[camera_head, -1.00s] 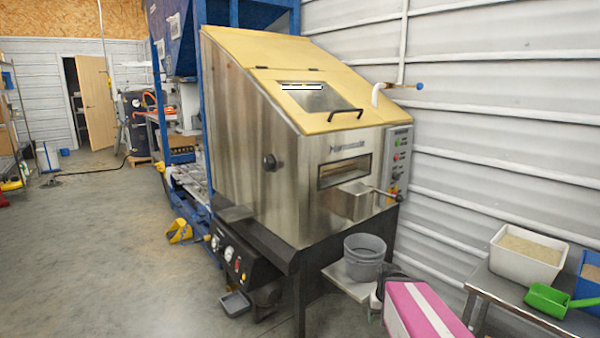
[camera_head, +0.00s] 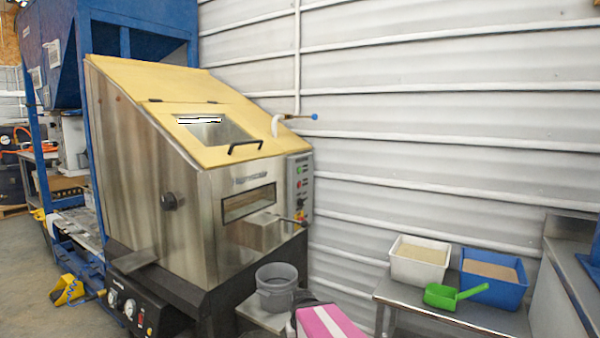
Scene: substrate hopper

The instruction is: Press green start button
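A steel hopper machine (camera_head: 150,180) with a sloped yellow lid (camera_head: 160,90) stands left of centre. A narrow grey control panel (camera_head: 306,182) is on the right side of its front. A small green button (camera_head: 299,170) is near the top of the panel, with a red one (camera_head: 298,185) below it. The labels are too small to read. More controls lower on the panel are small and partly behind a handle.
A grey bucket (camera_head: 277,294) stands on a low shelf before the machine. A pink-and-white object (camera_head: 328,323) is at the bottom centre. A bench (camera_head: 480,315) at right holds a white bin (camera_head: 418,268), a blue bin (camera_head: 492,292) and a green scoop (camera_head: 440,296). Floor shows at lower left.

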